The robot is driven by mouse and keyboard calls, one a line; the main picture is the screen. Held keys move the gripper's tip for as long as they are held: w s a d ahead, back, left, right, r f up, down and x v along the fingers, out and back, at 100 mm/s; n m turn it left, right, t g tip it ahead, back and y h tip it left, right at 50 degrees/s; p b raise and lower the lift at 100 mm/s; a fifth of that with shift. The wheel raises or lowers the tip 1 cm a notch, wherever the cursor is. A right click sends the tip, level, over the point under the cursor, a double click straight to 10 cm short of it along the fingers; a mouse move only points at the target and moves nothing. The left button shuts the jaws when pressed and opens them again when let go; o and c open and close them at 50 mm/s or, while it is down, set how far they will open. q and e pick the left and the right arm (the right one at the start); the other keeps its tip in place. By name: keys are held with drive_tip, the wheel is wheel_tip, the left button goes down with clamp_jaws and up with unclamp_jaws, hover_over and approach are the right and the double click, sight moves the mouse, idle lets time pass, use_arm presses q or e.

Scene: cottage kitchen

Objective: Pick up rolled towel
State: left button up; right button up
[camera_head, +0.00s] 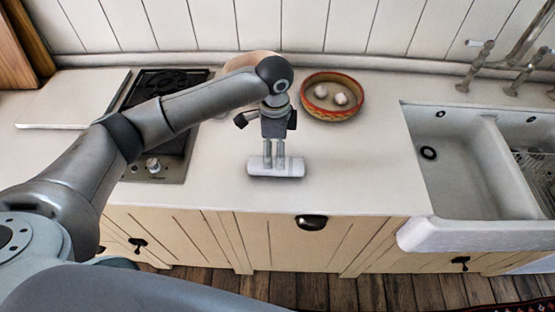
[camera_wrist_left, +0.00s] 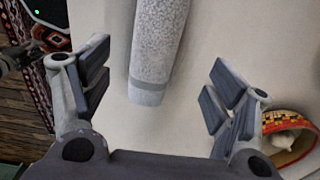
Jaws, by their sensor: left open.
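The rolled towel (camera_head: 292,167) is a white roll lying on the pale countertop near its front edge in the head view. In the left wrist view the rolled towel (camera_wrist_left: 155,50) is speckled grey-white with a darker band near its end. My left gripper (camera_head: 274,165) points down over the towel; in the wrist view my left gripper (camera_wrist_left: 158,95) is open, one finger on each side of the towel, with gaps between. Whether the fingertips are below the towel's top is unclear. My right gripper is not in view.
A patterned bowl (camera_head: 332,113) with two whitish round items stands behind the towel to the right. Another bowl (camera_head: 232,64) is partly hidden behind my arm. A stove (camera_head: 160,168) is on the left and a white sink (camera_head: 455,160) on the right. Counter between towel and sink is clear.

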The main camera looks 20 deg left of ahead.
use_arm(q)
drive_tip(key=shift+s+f, duration=0.2)
drive_tip(key=shift+f, duration=0.5)
drive_tip(key=shift+f+p, duration=0.35)
drive_tip(key=f, duration=0.2)
drive_tip(key=f+p, duration=0.1)
drive_tip(key=shift+d+f+p, duration=0.2)
drive_tip(key=shift+f+p, duration=0.1)
drive_tip(key=shift+f, duration=0.55)
drive_tip(key=c, duration=1.2)
drive_tip(key=shift+o, duration=0.2)
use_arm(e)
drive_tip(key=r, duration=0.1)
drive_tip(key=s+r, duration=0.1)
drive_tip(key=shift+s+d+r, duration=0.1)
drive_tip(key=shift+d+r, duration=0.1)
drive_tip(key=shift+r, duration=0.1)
